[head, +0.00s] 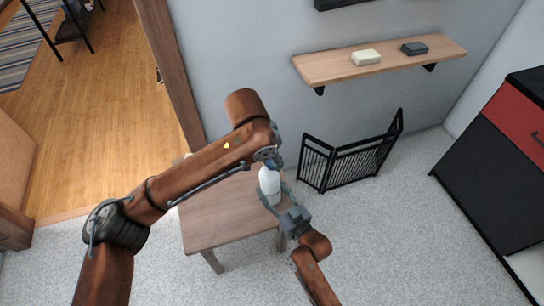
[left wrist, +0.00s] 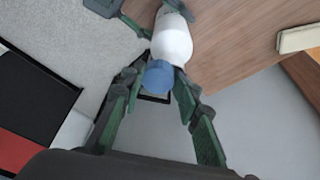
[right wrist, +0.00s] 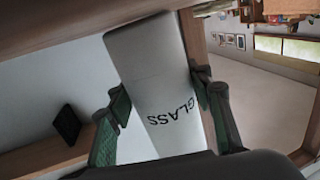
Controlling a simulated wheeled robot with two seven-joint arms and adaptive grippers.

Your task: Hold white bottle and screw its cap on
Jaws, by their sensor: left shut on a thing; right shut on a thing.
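The white bottle (head: 268,182) is upright over the small wooden table in the head view. My right gripper (head: 277,197) is shut around its body from the front right. In the right wrist view the bottle (right wrist: 160,90) lies between the two fingers, with dark lettering "GLASS" on its side. The blue cap (left wrist: 158,77) is at the bottle's mouth in the left wrist view, in line with the neck. My left gripper (left wrist: 156,84) is shut on the cap. I cannot tell how far the cap is threaded, or whether the bottle's base touches the table.
The wooden table (head: 210,235) has bare top around the bottle. A wall shelf (head: 330,65) holds a cream block (head: 366,57) and a dark block (head: 414,48). A black folding rack (head: 350,160) stands behind the table. A black and red cabinet (head: 490,150) stands at right.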

